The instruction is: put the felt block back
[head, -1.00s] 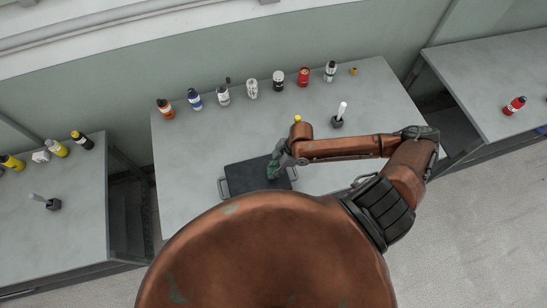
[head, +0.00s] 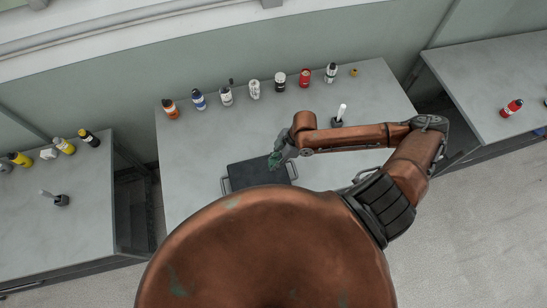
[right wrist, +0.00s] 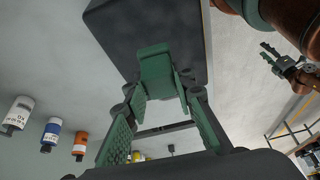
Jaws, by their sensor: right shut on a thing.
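The felt block looks like the green piece (right wrist: 157,68) between the fingertips of my right gripper (right wrist: 160,90) in the right wrist view. The gripper is shut on it. In the head view my right gripper (head: 277,159) is at the upper right part of a dark flat tray (head: 250,177) with side handles. The dark tray also fills the top of the wrist view (right wrist: 120,35); whether the block touches it I cannot tell. My left gripper (right wrist: 268,53) shows small at the right of the wrist view, its fingers seemingly apart and empty.
A row of bottles, including a red one (head: 305,78) and an orange one (head: 170,108), lines the bench's back edge. A white-handled brush in a dark holder (head: 338,120) stands behind my right forearm. The grey bench (head: 190,150) is clear left of the tray.

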